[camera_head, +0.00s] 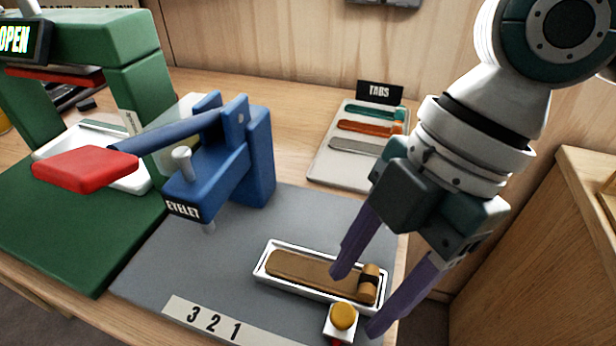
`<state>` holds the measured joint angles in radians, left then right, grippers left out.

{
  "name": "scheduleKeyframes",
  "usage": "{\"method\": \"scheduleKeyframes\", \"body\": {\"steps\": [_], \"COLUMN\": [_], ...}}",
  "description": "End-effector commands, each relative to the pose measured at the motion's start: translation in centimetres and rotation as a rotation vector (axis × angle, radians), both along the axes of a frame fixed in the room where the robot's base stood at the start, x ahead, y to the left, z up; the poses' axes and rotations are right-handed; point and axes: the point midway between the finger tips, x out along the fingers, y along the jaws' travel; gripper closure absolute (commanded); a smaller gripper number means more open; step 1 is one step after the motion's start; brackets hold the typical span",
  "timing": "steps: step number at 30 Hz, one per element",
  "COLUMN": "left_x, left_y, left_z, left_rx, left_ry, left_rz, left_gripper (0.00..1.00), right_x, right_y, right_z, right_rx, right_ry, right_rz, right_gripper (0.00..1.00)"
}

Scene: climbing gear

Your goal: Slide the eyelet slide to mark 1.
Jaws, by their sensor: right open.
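The eyelet slide (299,289) is a white tray with a brown strap in it, on the grey base right of the blue eyelet press (262,165). A yellow knob (343,317) on a white block sits at its front right corner, with a red pointer partly cut off below. The pointer is right of mark 1 (236,331) on the white strip reading 3, 2, 1. My right gripper (357,303) is open, its purple fingers pointing down, one over the tray and one right of the knob. I cannot tell whether they touch anything. My left gripper is out of view.
A red-handled lever (85,170) extends left from the press. A green press with an OPEN sign (24,40) stands at the left. A tray of coloured tabs (322,165) lies behind. The grey base (225,260) left of the slide is clear.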

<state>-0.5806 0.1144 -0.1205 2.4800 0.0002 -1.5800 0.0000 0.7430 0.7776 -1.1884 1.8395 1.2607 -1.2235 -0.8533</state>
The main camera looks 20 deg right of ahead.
Motion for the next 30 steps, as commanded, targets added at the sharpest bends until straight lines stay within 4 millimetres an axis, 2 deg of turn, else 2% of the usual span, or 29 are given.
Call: {"method": "scheduleKeyframes", "body": {"steps": [3,6,15,30], "left_x": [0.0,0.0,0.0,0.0], "left_y": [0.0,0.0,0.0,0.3], "left_z": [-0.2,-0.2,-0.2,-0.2], "left_rx": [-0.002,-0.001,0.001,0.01], "left_ry": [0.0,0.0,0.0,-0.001], "left_rz": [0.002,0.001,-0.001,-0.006], "left_gripper": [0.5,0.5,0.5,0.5], "right_x": [-0.1,-0.2,-0.2,-0.2], "right_y": [0.7,1.0,1.1,1.1], "right_z": [-1.6,-2.3,-2.5,-2.5], "right_rx": [0.001,0.001,0.0,0.0], "right_ry": [0.001,-0.001,-0.001,-0.001], "right_rz": [0.0,0.001,0.0,0.0], "right_gripper": [0.4,0.4,0.4,0.95]}}
